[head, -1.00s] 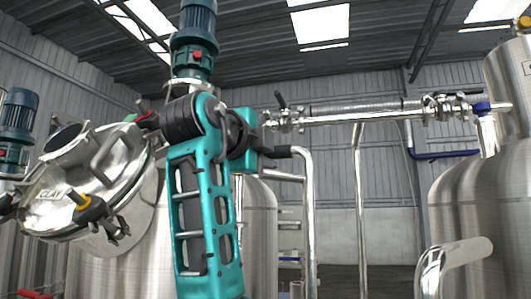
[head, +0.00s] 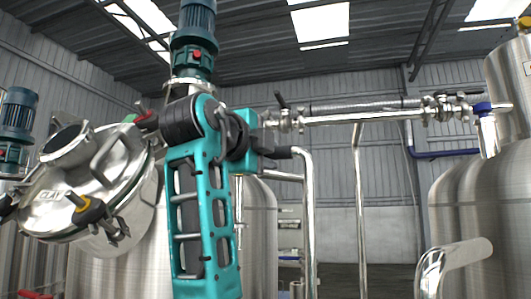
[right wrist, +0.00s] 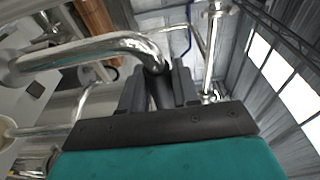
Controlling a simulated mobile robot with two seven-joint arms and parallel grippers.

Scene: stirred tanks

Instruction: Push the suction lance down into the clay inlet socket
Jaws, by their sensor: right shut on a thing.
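My right gripper (head: 282,152) is in the middle of the head view, at the end of my teal arm. In the right wrist view its dark fingers (right wrist: 160,90) are shut on a bent shiny metal pipe, which I take as the suction lance (right wrist: 110,47). The lance runs from the fingers to the left there. In the head view a bent pipe (head: 308,215) drops from beside the gripper. I cannot tell the clay inlet socket apart, nor see the lance's lower tip. My left gripper is not in view.
A steel tank (head: 262,220) stands behind my arm, with a blue-green motor (head: 195,40) above. A horizontal pipe with clamps (head: 365,115) crosses above right of my gripper. A large tank (head: 470,200) with a bent pipe (head: 455,255) before it fills the right.

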